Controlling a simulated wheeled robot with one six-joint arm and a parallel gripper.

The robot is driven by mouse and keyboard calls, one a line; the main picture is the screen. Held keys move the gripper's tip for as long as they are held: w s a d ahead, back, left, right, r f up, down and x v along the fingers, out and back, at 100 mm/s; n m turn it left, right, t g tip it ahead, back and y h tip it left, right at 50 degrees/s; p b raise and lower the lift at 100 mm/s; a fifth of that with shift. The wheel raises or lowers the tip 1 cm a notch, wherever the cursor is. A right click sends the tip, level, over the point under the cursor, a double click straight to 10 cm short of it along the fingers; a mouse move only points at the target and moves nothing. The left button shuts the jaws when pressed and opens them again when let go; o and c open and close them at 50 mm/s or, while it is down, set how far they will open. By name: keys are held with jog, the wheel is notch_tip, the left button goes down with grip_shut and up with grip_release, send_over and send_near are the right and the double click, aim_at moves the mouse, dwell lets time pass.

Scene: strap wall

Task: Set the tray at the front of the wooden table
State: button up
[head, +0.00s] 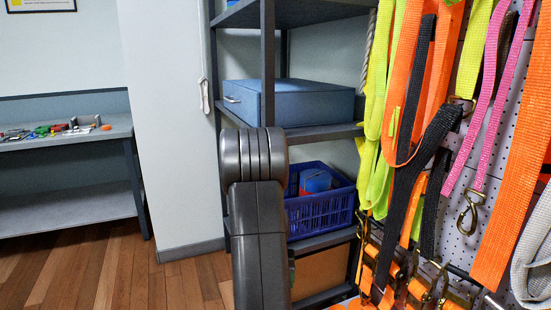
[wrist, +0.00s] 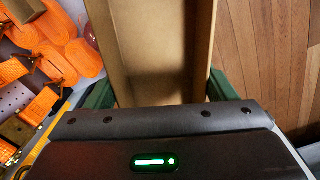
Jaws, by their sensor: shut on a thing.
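The tray (wrist: 165,48), a tan, open-topped piece with raised side walls, shows in the wrist view and runs out of the top of the picture. My gripper (wrist: 162,92) is shut on it, with a dark green finger at each side of its near end. The visible part of its inside looks empty. Its far end is out of view. In the head view my arm shows from behind, and the gripper is hidden. I do not see a wooden table in either view.
A grey bench (head: 70,137) with small coloured parts stands at the left. A shelf rack holds a blue box (head: 300,103) and a blue basket (head: 325,211). Straps (head: 405,110) hang on a pegboard at the right, close to my arm. Wooden floor (head: 115,265) is clear at the left.

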notch_tip(320, 180, up, 12)
jog(key=s+p, duration=0.2)
jog(key=p, duration=1.7)
jog(key=shift+r, duration=0.25)
